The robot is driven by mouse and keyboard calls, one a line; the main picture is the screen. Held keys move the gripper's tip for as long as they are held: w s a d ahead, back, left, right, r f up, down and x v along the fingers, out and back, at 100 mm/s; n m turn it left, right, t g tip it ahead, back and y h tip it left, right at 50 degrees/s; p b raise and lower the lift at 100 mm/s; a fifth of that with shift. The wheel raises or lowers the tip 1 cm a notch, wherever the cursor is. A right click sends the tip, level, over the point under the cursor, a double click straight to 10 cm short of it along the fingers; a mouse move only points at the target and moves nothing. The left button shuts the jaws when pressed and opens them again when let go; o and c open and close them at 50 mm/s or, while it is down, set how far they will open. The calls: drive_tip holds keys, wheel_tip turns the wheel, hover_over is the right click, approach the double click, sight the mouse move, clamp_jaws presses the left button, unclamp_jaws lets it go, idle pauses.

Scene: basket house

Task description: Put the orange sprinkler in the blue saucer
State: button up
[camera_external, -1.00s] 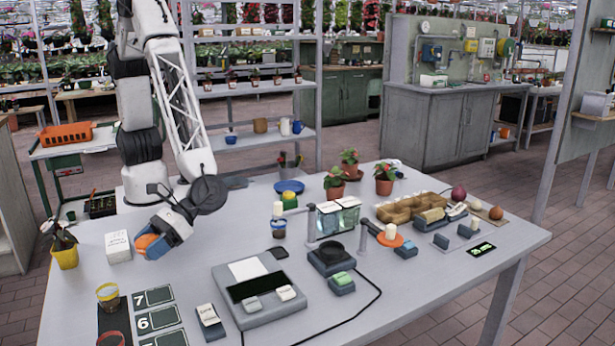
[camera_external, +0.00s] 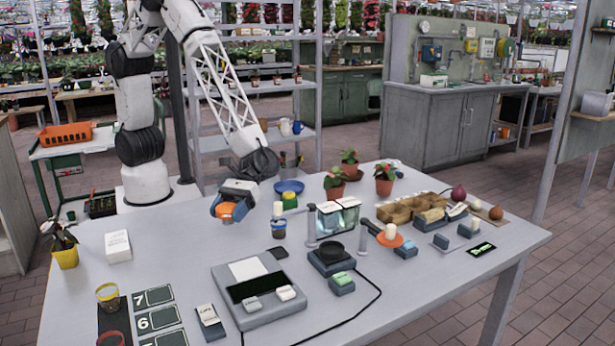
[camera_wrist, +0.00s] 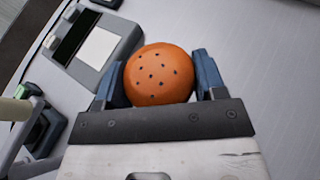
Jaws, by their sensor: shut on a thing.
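The orange sprinkler (camera_wrist: 159,74) has a round orange face with dark holes. My gripper (camera_external: 230,210) is shut on it, with one blue finger on each side in the wrist view (camera_wrist: 160,80). In the external view the sprinkler (camera_external: 229,212) hangs above the table, left of the blue saucer (camera_external: 289,187). The saucer does not show in the wrist view.
Potted red flowers (camera_external: 385,178) are to the right. A grey scale-like device (camera_external: 258,295) lies in front. A white box (camera_external: 118,246) stands at left.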

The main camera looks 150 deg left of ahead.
drive_tip(key=s+a+r+n+t+y, duration=0.1)
drive_tip(key=s+a+n+t+y, duration=0.1)
drive_tip(key=s+a, duration=0.45)
drive_tip(key=s+a+n+t+y, duration=0.1)
drive_tip(key=s+a+n, duration=0.15)
drive_tip(key=a, duration=0.75)
drive_tip(key=r+n+t+y, duration=0.1)
drive_tip(key=n+t+y, duration=0.1)
drive_tip(key=n+y, duration=0.15)
hover_over(289, 181)
drive_tip(key=w+d, duration=0.2)
drive_tip(key=w, duration=0.2)
drive_tip(key=shift+w+r+m+y, duration=0.15)
drive_tip(key=shift+r+m+y, duration=0.05)
drive_tip(key=shift+m+y, duration=0.1)
drive_tip(key=shift+f, duration=0.15)
drive_tip(key=shift+f, duration=2)
drive_tip(key=shift+f, duration=0.1)
drive_tip(key=shift+f, duration=1.9)
drive_tip(key=shift+f, duration=0.1)
